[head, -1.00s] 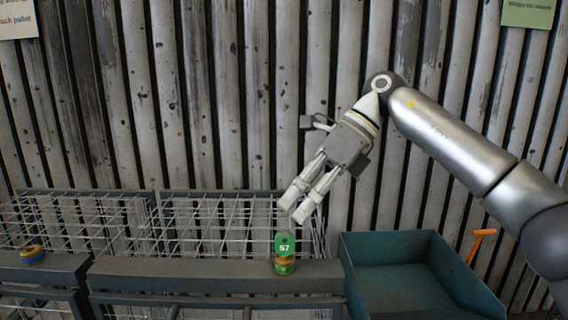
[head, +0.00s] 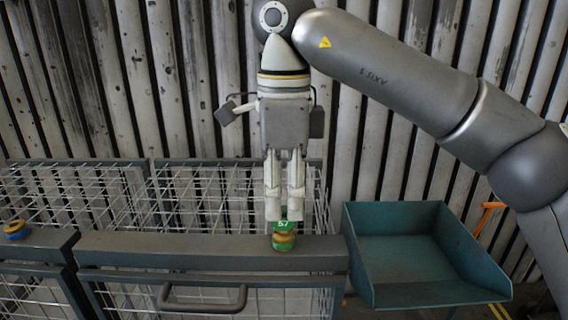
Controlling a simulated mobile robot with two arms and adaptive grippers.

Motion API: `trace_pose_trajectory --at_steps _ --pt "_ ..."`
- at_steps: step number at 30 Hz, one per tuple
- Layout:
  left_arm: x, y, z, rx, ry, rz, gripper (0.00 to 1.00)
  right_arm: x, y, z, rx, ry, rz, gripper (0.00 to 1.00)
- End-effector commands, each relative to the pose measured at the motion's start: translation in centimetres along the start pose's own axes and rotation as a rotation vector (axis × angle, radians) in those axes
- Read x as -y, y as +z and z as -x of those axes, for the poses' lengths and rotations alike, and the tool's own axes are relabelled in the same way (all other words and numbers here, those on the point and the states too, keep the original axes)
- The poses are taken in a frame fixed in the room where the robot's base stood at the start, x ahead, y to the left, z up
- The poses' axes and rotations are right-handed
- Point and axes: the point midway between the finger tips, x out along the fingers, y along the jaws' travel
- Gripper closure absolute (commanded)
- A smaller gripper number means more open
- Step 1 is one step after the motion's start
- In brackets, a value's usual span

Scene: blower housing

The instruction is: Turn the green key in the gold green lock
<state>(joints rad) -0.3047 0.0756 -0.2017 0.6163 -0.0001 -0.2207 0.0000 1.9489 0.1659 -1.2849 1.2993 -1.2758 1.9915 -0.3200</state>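The gold and green lock (head: 283,242) sits on the grey top rail near its right end. The green key (head: 284,226), marked 57, stands up from the lock, its upper part partly covered by my fingers. My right gripper (head: 285,212) points straight down with its fingertips at the top of the key. A narrow gap shows between the fingers higher up. Whether they grip the key cannot be told. My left gripper is not in view.
A blue and gold lock (head: 15,230) sits on another rail at the far left. Wire-mesh cages stand behind and below the grey rail (head: 180,248), which has a handle (head: 200,298) in front. A teal open bin (head: 415,262) stands at the right, with an orange handle (head: 488,216) behind it.

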Motion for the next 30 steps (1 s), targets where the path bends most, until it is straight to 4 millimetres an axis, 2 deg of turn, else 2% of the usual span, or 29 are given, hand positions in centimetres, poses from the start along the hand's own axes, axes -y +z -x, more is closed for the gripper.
trace_pose_trajectory --at_steps 3,9,19,27,28,30 --pt "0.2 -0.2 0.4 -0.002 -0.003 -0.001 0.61 0.0 0.0 -1.6 0.001 0.000 0.001 0.61" --pt "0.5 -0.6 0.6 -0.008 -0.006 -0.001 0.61 0.0 0.0 -3.2 0.002 -0.001 0.000 0.61" --pt "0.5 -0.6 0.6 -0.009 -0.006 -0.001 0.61 0.0 0.0 -3.5 0.002 -0.001 -0.001 0.62" --pt "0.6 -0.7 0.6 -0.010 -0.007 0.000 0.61 0.0 0.0 -3.5 0.002 -0.001 0.000 0.97" --pt "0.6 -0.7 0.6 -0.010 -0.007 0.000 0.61 0.0 0.0 -3.5 0.002 -0.001 0.000 1.00" --pt "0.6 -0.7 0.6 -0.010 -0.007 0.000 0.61 0.0 0.0 -3.5 0.002 -0.001 0.000 1.00"
